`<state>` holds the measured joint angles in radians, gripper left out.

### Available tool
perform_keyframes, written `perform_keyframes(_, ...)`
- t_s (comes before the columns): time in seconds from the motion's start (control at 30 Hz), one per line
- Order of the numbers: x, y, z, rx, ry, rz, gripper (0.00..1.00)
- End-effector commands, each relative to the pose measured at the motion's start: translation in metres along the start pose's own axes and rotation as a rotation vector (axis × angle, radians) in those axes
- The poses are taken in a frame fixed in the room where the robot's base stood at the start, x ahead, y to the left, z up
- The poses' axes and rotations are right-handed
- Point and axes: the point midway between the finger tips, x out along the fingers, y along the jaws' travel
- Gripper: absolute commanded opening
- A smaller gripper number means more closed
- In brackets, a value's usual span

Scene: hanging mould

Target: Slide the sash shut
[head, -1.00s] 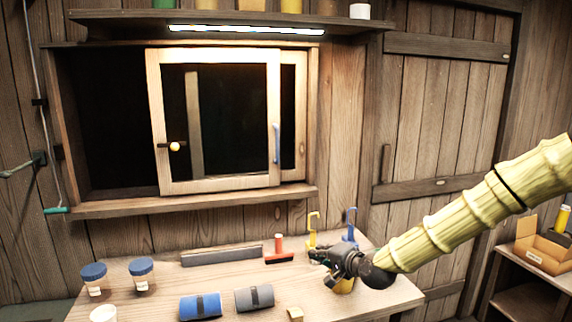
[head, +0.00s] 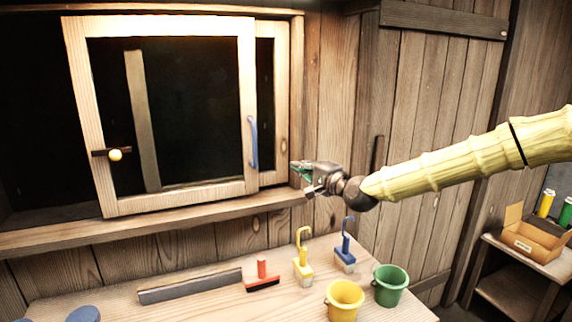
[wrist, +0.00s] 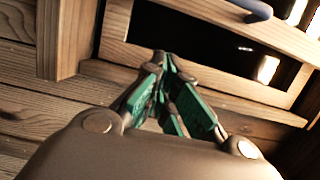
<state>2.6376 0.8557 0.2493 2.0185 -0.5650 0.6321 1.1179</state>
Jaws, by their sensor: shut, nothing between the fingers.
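The sash (head: 248,100) is a light wooden frame around a dark pane. It stands toward the right of the window opening, with a dark open gap at its left. My gripper (head: 295,176) is shut and empty, right of the handle and a little lower, near the right window post. In the wrist view, the shut green-padded fingers (wrist: 165,62) point at the window frame, with the blue handle (wrist: 250,8) at the top edge.
The sill (head: 150,228) juts out under the window. The bench (head: 215,305) below holds a yellow bucket (head: 344,300), a green bucket (head: 390,285), hooked yellow and blue tools, a red tool and a grey bar. A plank door (head: 440,110) is at the right.

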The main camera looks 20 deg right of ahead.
Motion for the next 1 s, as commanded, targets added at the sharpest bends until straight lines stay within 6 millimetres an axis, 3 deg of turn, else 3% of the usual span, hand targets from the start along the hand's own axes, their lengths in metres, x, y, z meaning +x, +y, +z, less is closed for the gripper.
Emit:
perform_keyframes(0.3,0.047,0.008,-0.002,0.0,-0.001,0.013,0.0)
perform_keyframes(0.77,0.102,0.008,-0.004,0.001,0.001,0.012,0.0)
perform_keyframes(1.0,0.109,0.007,0.021,0.002,0.0,0.013,0.0)
